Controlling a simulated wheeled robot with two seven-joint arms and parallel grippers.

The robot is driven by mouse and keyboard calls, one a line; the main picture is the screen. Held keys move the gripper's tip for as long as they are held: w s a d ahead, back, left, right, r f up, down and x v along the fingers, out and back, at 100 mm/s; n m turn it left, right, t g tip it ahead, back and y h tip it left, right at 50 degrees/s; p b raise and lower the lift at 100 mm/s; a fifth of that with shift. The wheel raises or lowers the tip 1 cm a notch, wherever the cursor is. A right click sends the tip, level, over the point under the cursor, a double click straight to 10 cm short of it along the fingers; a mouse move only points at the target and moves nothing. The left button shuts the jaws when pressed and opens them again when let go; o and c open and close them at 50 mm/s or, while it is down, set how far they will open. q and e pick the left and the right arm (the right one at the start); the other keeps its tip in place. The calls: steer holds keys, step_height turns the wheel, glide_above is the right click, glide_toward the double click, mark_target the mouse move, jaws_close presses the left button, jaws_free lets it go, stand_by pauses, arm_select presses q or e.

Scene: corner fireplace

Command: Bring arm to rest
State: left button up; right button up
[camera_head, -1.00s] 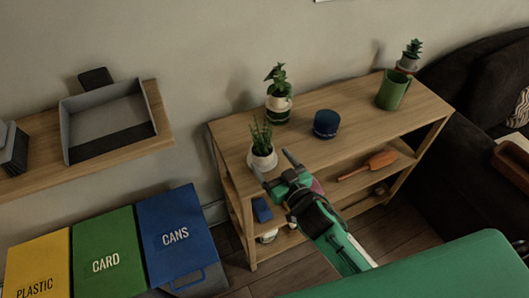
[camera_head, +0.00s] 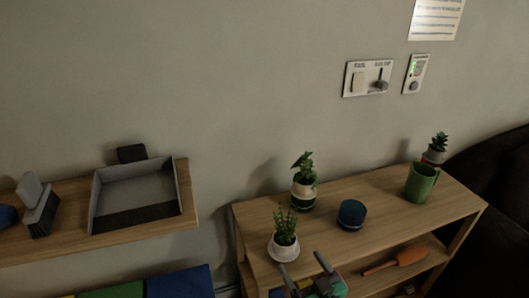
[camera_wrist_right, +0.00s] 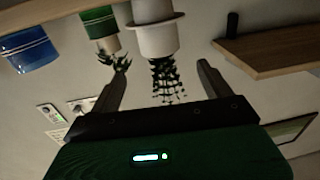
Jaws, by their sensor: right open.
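My right gripper (camera_head: 302,263) shows at the bottom of the head view, in front of the wooden shelf unit (camera_head: 382,190). Its two fingers are apart with nothing between them; most of the arm is below the picture edge. A spiky plant in a white pot (camera_head: 284,247) stands on the shelf top just beyond the fingertips. In the right wrist view, which is upside down, the open gripper (camera_wrist_right: 160,66) has the white pot (camera_wrist_right: 155,35) beyond its fingers. My left gripper is not in view.
The shelf top also holds a leafy plant (camera_head: 304,186), a blue pot (camera_head: 351,214), a green mug (camera_head: 421,182) and a small succulent (camera_head: 436,147). An orange trowel (camera_head: 396,260) lies below. A wall shelf (camera_head: 60,243) with a grey tray (camera_head: 137,197) is left. Switches (camera_head: 368,78) are on the wall.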

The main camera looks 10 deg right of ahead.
steer(key=s+d+f+m+g+h, duration=0.3)
steer(key=s+d+f+g+h, duration=0.2)
steer(key=s+d+f+g, duration=0.15)
steer(key=s+d+f+n+g, duration=0.1)
steer(key=s+f+n+g, duration=0.15)
steer(key=s+g, duration=0.9)
steer(key=s+f+t+p, duration=0.1)
steer(key=s+f, duration=0.1)
steer(key=f, duration=1.3)
steer(key=s+f+t+p, duration=0.1)
steer(key=s+f+t, duration=0.1)
steer(key=f, duration=1.2)
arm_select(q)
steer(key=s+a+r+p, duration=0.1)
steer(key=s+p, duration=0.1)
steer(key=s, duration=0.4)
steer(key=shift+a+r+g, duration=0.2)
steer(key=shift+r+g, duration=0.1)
arm_select(e)
steer(key=s+d+f+g, duration=0.1)
steer(key=s+d+f, duration=0.2)
steer(key=s+f, duration=1.4)
steer(key=shift+s+d+f, duration=0.2)
steer(key=shift+s+f, duration=0.15)
steer(key=shift+s, duration=0.55)
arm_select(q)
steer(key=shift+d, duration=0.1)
arm_select(e)
steer(key=shift+m, duration=0.25)
